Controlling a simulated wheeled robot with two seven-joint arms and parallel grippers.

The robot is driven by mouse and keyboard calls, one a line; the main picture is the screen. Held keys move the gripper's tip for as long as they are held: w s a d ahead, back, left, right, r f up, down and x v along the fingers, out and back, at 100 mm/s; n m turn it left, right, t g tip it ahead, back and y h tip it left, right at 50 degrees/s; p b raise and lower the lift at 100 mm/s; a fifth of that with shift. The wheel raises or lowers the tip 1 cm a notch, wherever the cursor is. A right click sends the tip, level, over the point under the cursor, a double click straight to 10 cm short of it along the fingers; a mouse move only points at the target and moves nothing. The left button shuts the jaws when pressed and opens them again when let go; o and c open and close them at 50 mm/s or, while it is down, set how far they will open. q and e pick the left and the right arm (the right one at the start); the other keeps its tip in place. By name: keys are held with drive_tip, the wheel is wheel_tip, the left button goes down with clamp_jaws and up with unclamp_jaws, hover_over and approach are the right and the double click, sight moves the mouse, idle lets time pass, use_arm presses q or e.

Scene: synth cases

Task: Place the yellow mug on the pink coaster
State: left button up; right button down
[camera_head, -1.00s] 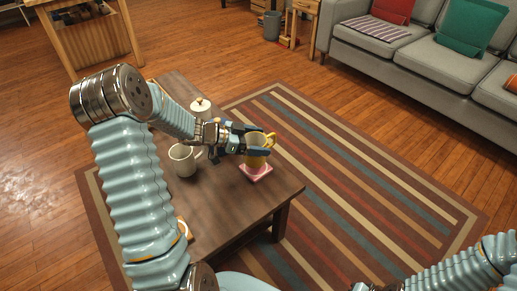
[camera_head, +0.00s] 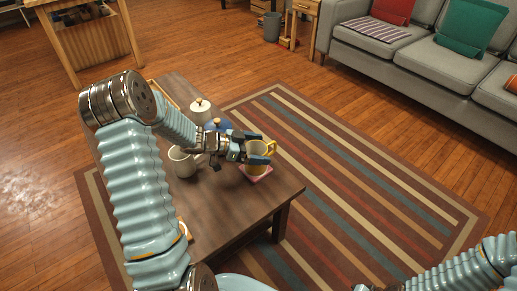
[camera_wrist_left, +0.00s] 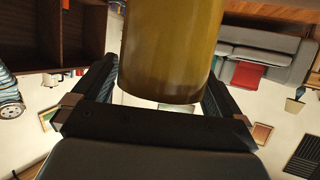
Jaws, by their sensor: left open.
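The yellow mug (camera_head: 257,154) stands upright and appears to rest on the pink coaster (camera_head: 266,175), near the right edge of the dark wooden table. Its handle points to the back right. My left gripper (camera_head: 262,149) is open, with its two fingers on either side of the mug. In the left wrist view the mug (camera_wrist_left: 170,50) fills the space between the fingers, and a narrow gap shows beside it. The coaster is partly hidden under the mug. Of my right arm, only a part shows at the bottom right, and its gripper (camera_head: 362,287) is cut off by the frame edge.
On the table (camera_head: 225,215), a pale mug (camera_head: 182,162) stands left of my left gripper, and a lidded white pot (camera_head: 200,112) stands behind it. A blue thing (camera_head: 218,125) is partly hidden behind the gripper. The table's front right is clear. A striped rug (camera_head: 350,190) lies beyond.

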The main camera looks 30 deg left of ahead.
use_arm(q)
drive_tip(key=v, duration=1.1)
drive_tip(key=shift+s+a+r+p, duration=0.2)
drive_tip(key=shift+p, duration=0.1)
